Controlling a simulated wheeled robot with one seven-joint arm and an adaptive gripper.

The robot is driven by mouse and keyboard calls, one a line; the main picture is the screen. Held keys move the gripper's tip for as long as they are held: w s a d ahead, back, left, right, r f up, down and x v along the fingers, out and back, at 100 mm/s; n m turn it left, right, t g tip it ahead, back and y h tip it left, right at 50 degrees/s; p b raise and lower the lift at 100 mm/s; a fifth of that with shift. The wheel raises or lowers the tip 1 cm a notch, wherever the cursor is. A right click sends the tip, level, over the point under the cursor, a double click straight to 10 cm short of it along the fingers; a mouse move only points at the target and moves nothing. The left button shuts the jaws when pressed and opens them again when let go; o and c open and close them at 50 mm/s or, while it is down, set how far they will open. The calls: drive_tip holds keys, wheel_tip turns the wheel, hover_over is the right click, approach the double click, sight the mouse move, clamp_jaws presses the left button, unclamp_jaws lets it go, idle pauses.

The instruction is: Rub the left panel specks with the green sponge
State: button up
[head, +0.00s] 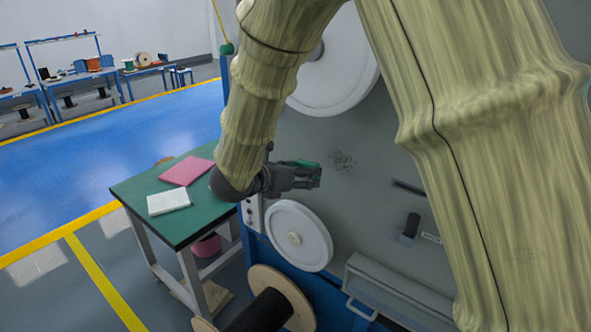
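My gripper (312,175) is in front of the grey machine panel (385,160), left of a patch of dark specks (342,162). A green sponge (296,163) shows at the gripper's fingers, and they appear shut on it. The sponge is partly hidden by the fingers. There is a visible gap in the picture between the sponge and the specks. I cannot tell whether the sponge touches the panel.
A green-topped table (140,189) beside the machine bears a pink item (186,170) and a white item (168,202). White wheels (299,236) stand out from the panel. A spool (268,305) and a handled box (395,290) are below. Open blue floor lies left.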

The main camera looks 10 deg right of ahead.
sight(308, 167)
drive_tip(key=shift+s+d+r+p, duration=0.3)
drive_tip(key=shift+d+r+p, duration=0.05)
drive_tip(key=shift+d+r, duration=0.15)
drive_tip(key=shift+s+d+r+p, duration=0.3)
drive_tip(key=shift+d+r, duration=0.05)
drive_tip(key=shift+r, duration=0.1)
drive_tip(key=w, duration=0.1)
drive_tip(key=w+d+f+p, duration=0.1)
drive_tip(key=w, duration=0.1)
drive_tip(key=w+d+f, duration=0.1)
drive_tip(key=shift+w, duration=0.15)
drive_tip(key=shift+d, duration=0.15)
drive_tip(key=shift+s+r, duration=0.35)
drive_tip(key=shift+s, duration=0.15)
drive_tip(key=shift+w+f, duration=0.2)
drive_tip(key=shift+w, duration=0.1)
drive_tip(key=shift+d, duration=0.15)
drive_tip(key=shift+d+r, duration=0.1)
